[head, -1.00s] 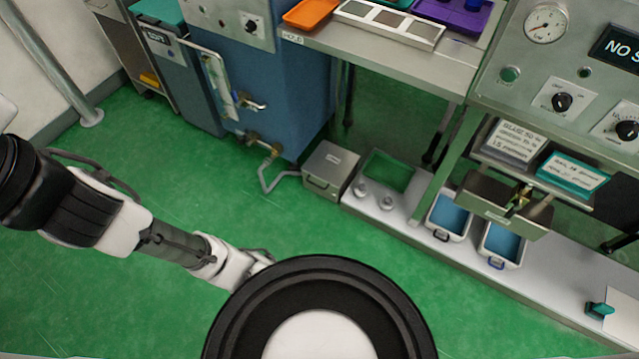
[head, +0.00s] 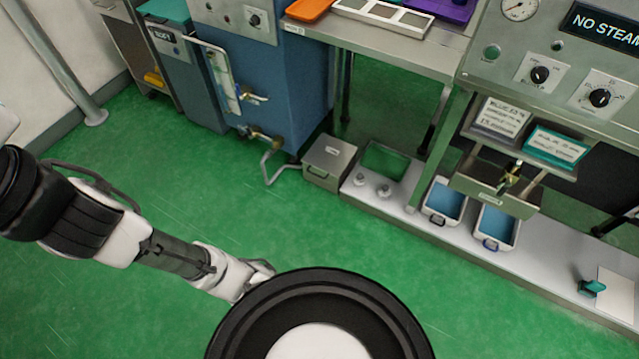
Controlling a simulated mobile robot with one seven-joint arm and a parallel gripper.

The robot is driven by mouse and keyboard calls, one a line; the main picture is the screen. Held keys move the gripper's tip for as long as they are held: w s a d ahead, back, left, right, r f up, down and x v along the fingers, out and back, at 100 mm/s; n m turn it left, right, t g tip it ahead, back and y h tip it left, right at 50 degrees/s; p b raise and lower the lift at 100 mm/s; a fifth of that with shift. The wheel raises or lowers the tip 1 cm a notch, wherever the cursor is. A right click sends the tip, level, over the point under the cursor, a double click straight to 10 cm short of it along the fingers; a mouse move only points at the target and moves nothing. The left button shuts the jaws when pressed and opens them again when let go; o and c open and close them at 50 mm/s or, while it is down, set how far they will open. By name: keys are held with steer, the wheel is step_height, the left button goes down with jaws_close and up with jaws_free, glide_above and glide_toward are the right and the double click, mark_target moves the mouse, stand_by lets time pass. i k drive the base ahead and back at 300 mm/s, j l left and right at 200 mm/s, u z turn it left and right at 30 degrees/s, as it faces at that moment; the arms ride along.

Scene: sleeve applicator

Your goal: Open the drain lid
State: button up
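A grey metal box with a closed lid (head: 328,154) stands on the green floor in the head view. It has a small label on top and a handle on its front. It looks like the drain box, but I cannot read the label. A bent pipe (head: 270,168) from the blue tank reaches down beside its left side. My gripper (head: 262,268) is at the end of my arm, lower left of the box and well apart from it. My own round black part partly hides the gripper, and its fingers are too small to judge.
The blue tank (head: 290,85) with brass valves stands behind the box. A low pale platform (head: 400,205) to the right carries two white bins of blue liquid (head: 445,200). Green floor (head: 190,180) between my arm and the box is clear.

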mark_target(330, 156)
steer(key=k, duration=0.65)
steer(key=i+l+u, duration=0.25)
steer(key=i, duration=0.25)
steer(key=i+l+u, duration=0.25)
steer(key=i, duration=0.2)
steer(key=i+l+u, duration=0.25)
steer(key=i+l, duration=0.1)
steer(key=i, duration=0.1)
